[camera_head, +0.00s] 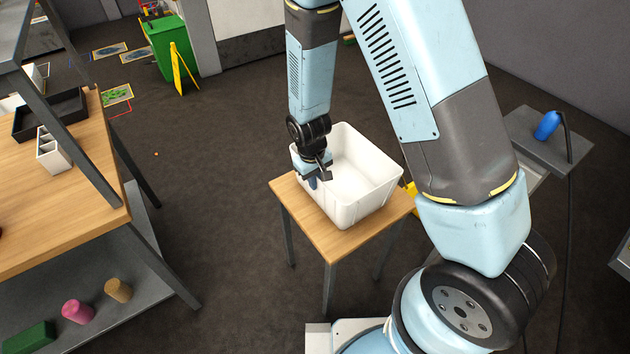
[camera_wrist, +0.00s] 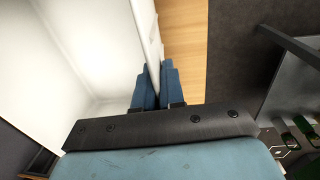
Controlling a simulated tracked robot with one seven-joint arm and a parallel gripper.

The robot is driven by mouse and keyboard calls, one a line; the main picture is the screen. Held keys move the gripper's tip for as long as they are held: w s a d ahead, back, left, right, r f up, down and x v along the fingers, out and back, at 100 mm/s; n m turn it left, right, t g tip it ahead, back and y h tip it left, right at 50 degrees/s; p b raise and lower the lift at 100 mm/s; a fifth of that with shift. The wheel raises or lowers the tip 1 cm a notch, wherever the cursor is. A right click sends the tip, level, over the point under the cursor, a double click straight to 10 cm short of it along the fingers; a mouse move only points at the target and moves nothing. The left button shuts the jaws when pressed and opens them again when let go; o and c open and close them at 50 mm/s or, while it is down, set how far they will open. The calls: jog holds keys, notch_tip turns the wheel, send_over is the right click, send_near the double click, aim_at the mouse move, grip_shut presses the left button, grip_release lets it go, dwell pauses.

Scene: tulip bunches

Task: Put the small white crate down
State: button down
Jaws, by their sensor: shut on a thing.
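The small white crate (camera_head: 362,185) is upright over a small wooden table (camera_head: 340,241), and its base looks to be on or just above the top. In the head view my gripper (camera_head: 318,178) is at the crate's left side, shut on its wall. In the wrist view the blue fingers of my gripper (camera_wrist: 157,88) pinch the thin white wall of the crate (camera_wrist: 85,55) between them. The part of the crate I can see inside looks empty. My arm hides part of the crate's back left corner.
A larger wooden workbench (camera_head: 60,190) with a black tray (camera_head: 48,118) stands at the left. A grey stand (camera_head: 550,135) with a blue object (camera_head: 547,125) is at the right. A green bin (camera_head: 168,47) is at the back. Dark floor lies between the tables.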

jog(key=shift+f, duration=0.35)
jog(key=c, duration=1.2)
grip_release()
jog(key=shift+d, duration=0.1)
jog(key=shift+c, duration=0.2)
notch_tip(320, 180, up, 12)
jog(key=shift+s+a, duration=0.35)
jog(key=shift+a, duration=0.1)
jog(key=shift+r, duration=0.1)
